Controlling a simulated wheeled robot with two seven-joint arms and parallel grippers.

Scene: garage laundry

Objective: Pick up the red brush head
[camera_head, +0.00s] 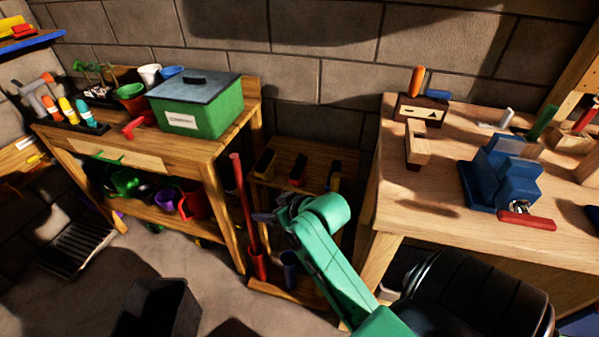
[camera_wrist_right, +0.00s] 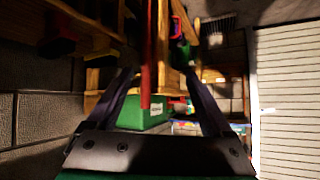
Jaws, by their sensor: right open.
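The red brush head (camera_head: 297,171) is small, dark on top and red below, and hangs on the wooden rack (camera_head: 312,152) between the two benches. A red shape at the upper left of the right wrist view may be the same head; it is too dark to be sure. My right gripper (camera_head: 266,217) is open, below and left of the brush head and apart from it, close to the upright red pole (camera_head: 239,195). In the right wrist view the pole (camera_wrist_right: 146,70) shows between the open fingers (camera_wrist_right: 162,88). My left gripper is not in view.
A dark brush head (camera_head: 264,163) and a yellow one (camera_head: 335,177) flank the red one. A red cup (camera_head: 258,266) and blue cup (camera_head: 289,268) stand on the rack's base. The left bench carries a green box (camera_head: 205,110); the right bench holds a blue vise (camera_head: 500,178).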

